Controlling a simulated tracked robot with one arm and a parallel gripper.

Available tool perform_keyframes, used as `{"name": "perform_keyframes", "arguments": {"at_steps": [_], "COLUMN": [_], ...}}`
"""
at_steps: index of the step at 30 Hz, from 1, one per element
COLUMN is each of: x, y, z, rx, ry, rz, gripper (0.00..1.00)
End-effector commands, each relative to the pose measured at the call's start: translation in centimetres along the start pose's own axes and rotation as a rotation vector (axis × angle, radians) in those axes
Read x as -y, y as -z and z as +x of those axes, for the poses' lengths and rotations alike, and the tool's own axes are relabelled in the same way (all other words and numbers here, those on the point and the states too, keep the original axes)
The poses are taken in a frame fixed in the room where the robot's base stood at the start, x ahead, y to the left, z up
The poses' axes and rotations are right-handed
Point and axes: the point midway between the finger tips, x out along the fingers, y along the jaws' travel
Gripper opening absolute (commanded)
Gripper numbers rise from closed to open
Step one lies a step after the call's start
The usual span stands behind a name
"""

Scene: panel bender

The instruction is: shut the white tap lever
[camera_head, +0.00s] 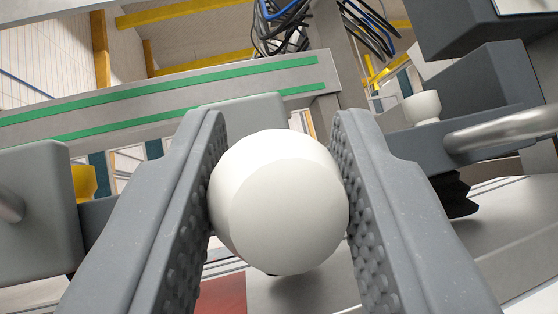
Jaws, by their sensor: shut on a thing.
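The white tap lever (284,205) shows as a rounded white knob end in the middle of the view. My gripper (280,195) is shut on it, with one grey studded finger pressed to each side of the knob. The rest of the lever and its mount are hidden behind the knob and the fingers, so I cannot tell the lever's angle.
A grey beam with green stripes (200,88) crosses behind. A grey block (35,205) stands at left with a yellow part (84,183) beside it. At right are a small white knob (422,107), a metal bar (505,128) and grey machine parts. Cables (283,28) hang above.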

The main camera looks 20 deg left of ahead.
Motion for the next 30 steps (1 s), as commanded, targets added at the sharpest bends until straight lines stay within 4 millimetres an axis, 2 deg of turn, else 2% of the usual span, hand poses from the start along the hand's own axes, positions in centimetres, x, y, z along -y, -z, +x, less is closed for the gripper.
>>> {"name": "perform_keyframes", "arguments": {"at_steps": [6, 7, 9, 21, 26, 30], "x": [0.1, 0.1, 0.0, -0.1, -0.2, -0.1], "y": [-0.4, -0.4, -0.4, -0.1, -0.2, -0.2], "z": [-0.2, -0.2, -0.2, -0.4, -1.9, -3.9], "rx": [0.009, 0.009, 0.009, 0.003, 0.009, 0.007], "ry": [0.0, 0.0, 0.0, -0.002, -0.003, -0.002], "rz": [0.0, 0.0, 0.0, -0.001, -0.001, -0.001], "gripper": [0.0, 0.33, 0.52, 0.52, 0.52, 0.52]}}
